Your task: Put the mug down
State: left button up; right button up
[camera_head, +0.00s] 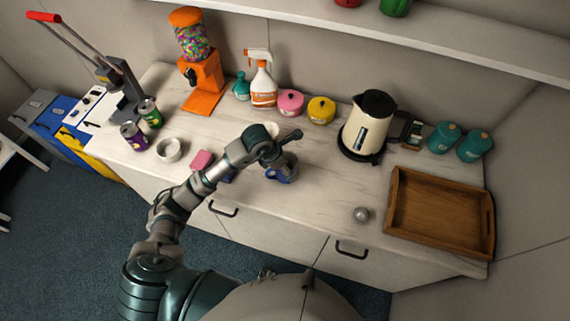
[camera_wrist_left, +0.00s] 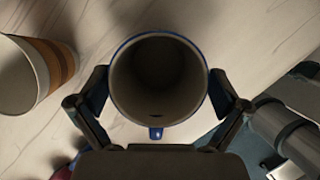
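The mug (camera_head: 279,176) is blue outside and sits under my left gripper (camera_head: 280,150) over the middle of the counter. In the left wrist view the mug (camera_wrist_left: 158,82) shows its open mouth, grey inside and blue rim, with a small blue handle toward the palm. The left fingers (camera_wrist_left: 158,95) press on its two opposite sides. The mug looks upright and empty. Its base is hidden, so I cannot tell whether it touches the counter (camera_head: 325,195). My right gripper is not in view.
A cup with a brown band (camera_wrist_left: 58,65) stands close beside the mug. A kettle (camera_head: 366,125), a wooden tray (camera_head: 440,246) and a small round metal thing (camera_head: 361,214) are to the right. A pink block (camera_head: 202,160) and bowl (camera_head: 169,150) are left. Counter between mug and tray is mostly clear.

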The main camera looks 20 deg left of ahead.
pick_arm(q)
jog(key=shift+d, duration=0.1)
jog(key=v, duration=1.2)
